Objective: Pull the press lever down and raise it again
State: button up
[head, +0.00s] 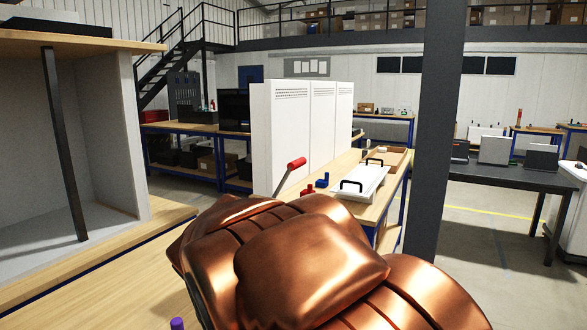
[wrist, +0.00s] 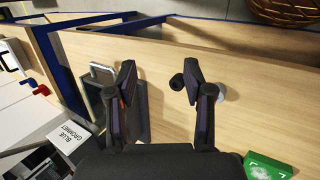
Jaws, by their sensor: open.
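The press lever (head: 297,163) shows in the head view as a red grip on a thin grey rod. It slants up to the right in front of the white cabinets. Its lower end and the press body are hidden behind my copper-coloured arm. In the wrist view, my gripper (wrist: 160,78) is open, its two dark fingers apart, with wooden bench top between them. Nothing is held. I cannot make out the press lever in the wrist view. My gripper is hidden in the head view, so its distance to the lever cannot be told.
A wooden bench (wrist: 245,65) lies below my gripper, with a dark knob-like piece (wrist: 177,81) near the right finger and a metal handle (wrist: 103,72) by the left. Tall white cabinets (head: 290,125) stand behind the lever. A white tray (head: 362,184) and dark post (head: 437,130) are right.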

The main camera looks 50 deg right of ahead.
jog(key=w+d+r+n+h, duration=0.45)
jog(key=w+d+r, duration=0.3)
jog(key=d, duration=0.45)
jog(key=n+t+h+b, duration=0.3)
jog(key=n+t+h, duration=0.3)
jog(key=n, duration=0.5)
send_near(297, 165)
jog(key=shift+g+h, duration=0.45)
jog(key=shift+g, duration=0.05)
jog(key=w+d, duration=0.1)
jog(key=d, duration=0.1)
jog(key=w+d+f, duration=0.1)
jog(key=w+d, duration=0.1)
jog(key=shift+w, duration=0.1)
jog(key=shift+p+x, duration=0.85)
jog(key=shift+x, duration=3)
grip_shut()
